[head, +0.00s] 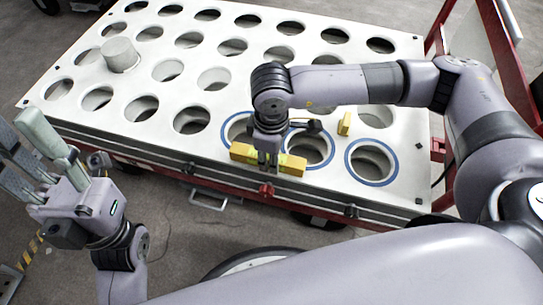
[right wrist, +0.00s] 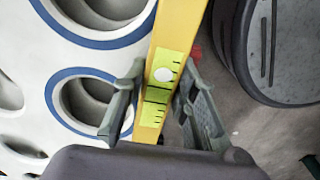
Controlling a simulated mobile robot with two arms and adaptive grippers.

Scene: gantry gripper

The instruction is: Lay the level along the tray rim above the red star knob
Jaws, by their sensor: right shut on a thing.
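The yellow level (head: 291,166) lies lengthwise along the front rim of the white tray (head: 75,122), above the red star knob (head: 266,189). My right gripper (head: 268,162) is shut across the level's middle from above. In the right wrist view, the fingers (right wrist: 158,103) sit on both sides of the level (right wrist: 180,33), at its light green vial part. A bit of the red knob (right wrist: 196,52) shows beside it. I cannot tell whether the level touches the rim. My left gripper (head: 22,155) is open and empty at the left, off the tray.
The tray has rows of round holes, several near the front right ringed in blue. A white cylinder (head: 120,55) stands at its back left. A small yellow block (head: 345,123) stands among the ringed holes. Black knobs and a handle (head: 209,201) line the front side.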

